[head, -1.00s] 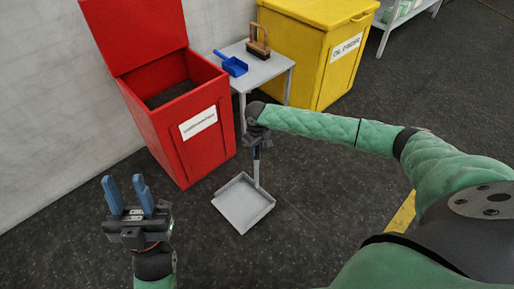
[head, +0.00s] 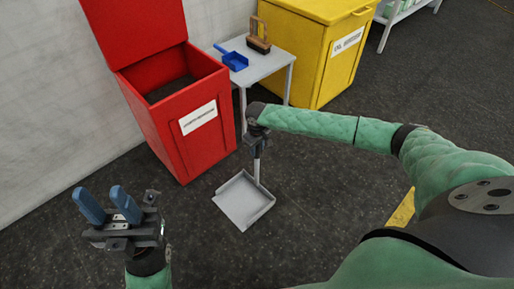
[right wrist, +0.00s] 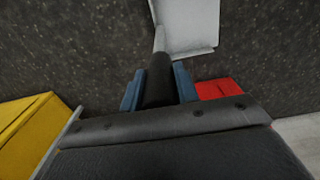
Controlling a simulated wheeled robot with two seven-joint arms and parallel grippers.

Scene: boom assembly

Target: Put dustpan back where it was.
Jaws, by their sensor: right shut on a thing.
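The dustpan (head: 243,200) is light grey with an upright handle, in front of the red bin in the head view. My right gripper (head: 257,143) is shut on the top of its handle. In the right wrist view, the dark handle grip (right wrist: 159,80) sits between my blue fingers, with the grey pan (right wrist: 190,25) beyond it. I cannot tell whether the pan touches the floor. My left gripper (head: 107,206) is open and empty at the lower left, its blue fingers apart.
An open red bin (head: 180,125) stands at the left by the wall. A small grey table (head: 268,66) behind holds a blue scoop (head: 235,61) and a brush (head: 258,40). A yellow bin (head: 310,50) stands beside it. Dark floor (head: 325,205) is clear right of the dustpan.

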